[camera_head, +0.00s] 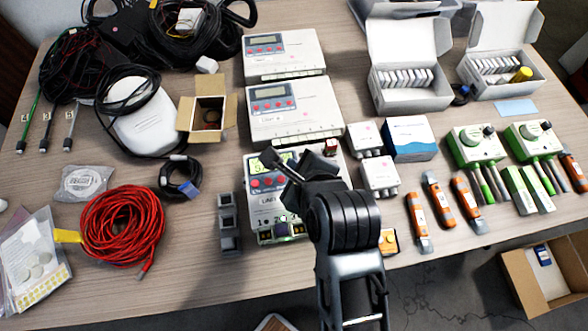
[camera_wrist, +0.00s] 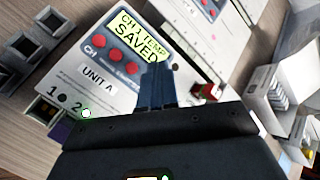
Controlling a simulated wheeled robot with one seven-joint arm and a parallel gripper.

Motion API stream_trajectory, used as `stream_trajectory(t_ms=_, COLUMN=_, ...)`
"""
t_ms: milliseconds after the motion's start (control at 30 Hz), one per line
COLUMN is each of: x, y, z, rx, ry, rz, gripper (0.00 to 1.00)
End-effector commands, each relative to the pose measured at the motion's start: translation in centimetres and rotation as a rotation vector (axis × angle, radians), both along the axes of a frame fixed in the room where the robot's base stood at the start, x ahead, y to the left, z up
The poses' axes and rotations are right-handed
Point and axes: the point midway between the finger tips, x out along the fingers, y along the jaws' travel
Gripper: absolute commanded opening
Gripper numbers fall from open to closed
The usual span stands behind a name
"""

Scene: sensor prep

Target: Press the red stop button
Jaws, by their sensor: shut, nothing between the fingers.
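The front white device, Unit A (camera_head: 257,214), lies face up under my gripper. It also shows in the wrist view (camera_wrist: 75,103). Its lit yellow-green screen (camera_wrist: 143,43) reads "CH 1 TEMP SAVED". Round red buttons (camera_wrist: 115,55) line the panel below the screen. A raised red part (camera_wrist: 208,91) sits to the right of the fingers and also shows in the head view (camera_head: 331,144). I cannot read a stop label on any of them. My gripper (camera_wrist: 157,72) is shut and empty, its fingertips over the panel near the screen's lower right corner. Contact cannot be told.
Two similar white devices (camera_head: 281,107) stand behind. Dark square sockets (camera_head: 228,221) stand left of Unit A, and white junction boxes (camera_head: 379,176) to its right. A red cable coil (camera_head: 121,226) lies left, orange tools (camera_head: 418,221) right.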

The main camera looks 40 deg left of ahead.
Motion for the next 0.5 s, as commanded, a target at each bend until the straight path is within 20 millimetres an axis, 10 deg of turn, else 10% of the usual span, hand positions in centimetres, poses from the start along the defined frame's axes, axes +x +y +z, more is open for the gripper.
stream_trajectory(t_ms=500, x=0.0, y=0.0, z=3.6, rx=0.0, ry=0.001, rz=0.001, gripper=0.0)
